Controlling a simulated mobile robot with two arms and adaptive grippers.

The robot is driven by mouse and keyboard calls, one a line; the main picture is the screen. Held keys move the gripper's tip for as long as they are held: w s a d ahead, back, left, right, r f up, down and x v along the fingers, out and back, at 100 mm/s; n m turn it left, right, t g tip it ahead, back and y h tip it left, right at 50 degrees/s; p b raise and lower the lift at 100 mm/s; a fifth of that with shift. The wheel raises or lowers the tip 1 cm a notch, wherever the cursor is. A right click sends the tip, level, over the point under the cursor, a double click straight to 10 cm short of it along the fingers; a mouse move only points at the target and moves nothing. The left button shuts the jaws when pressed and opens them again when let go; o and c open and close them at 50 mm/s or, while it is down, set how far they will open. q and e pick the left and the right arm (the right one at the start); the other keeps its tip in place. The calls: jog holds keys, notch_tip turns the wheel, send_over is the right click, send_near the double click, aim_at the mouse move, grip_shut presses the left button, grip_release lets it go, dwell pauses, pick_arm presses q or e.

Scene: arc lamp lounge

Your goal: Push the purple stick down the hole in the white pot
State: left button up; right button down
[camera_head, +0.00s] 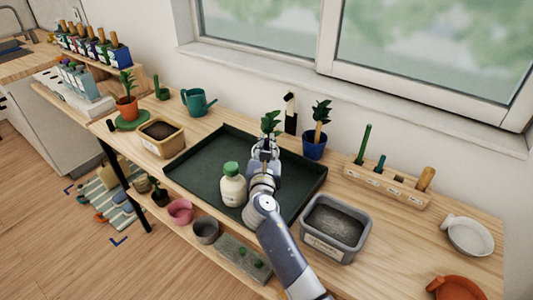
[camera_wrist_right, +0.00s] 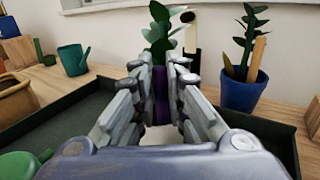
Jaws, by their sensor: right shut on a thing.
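The purple stick (camera_wrist_right: 160,88) stands upright between the fingers of my right gripper (camera_wrist_right: 160,78) in the right wrist view. The gripper is shut on it. Just below and beyond the stick a pale patch of the white pot (camera_wrist_right: 161,138) shows between the fingers; its hole is hidden. A leafy green plant (camera_wrist_right: 159,32) rises behind the fingertips. In the head view my right gripper (camera_head: 265,145) is over the back part of the dark green tray (camera_head: 205,150), in front of the plant (camera_head: 270,123), and hides the pot. Whether the stick touches the pot cannot be told. My left gripper is not in view.
A white bottle with a green cap (camera_head: 233,187) stands in the tray left of my arm. A blue pot with a plant (camera_head: 314,147) is behind the tray. A grey tub (camera_head: 335,228) and a wooden tool rack (camera_head: 384,185) lie to the right. The tray's left part is clear.

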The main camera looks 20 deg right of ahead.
notch_tip(320, 180, down, 2)
jog(key=shift+w+f, duration=0.1)
jog(key=shift+f, duration=0.1)
jog(key=c, duration=1.6)
grip_release()
jog(key=shift+c, duration=0.2)
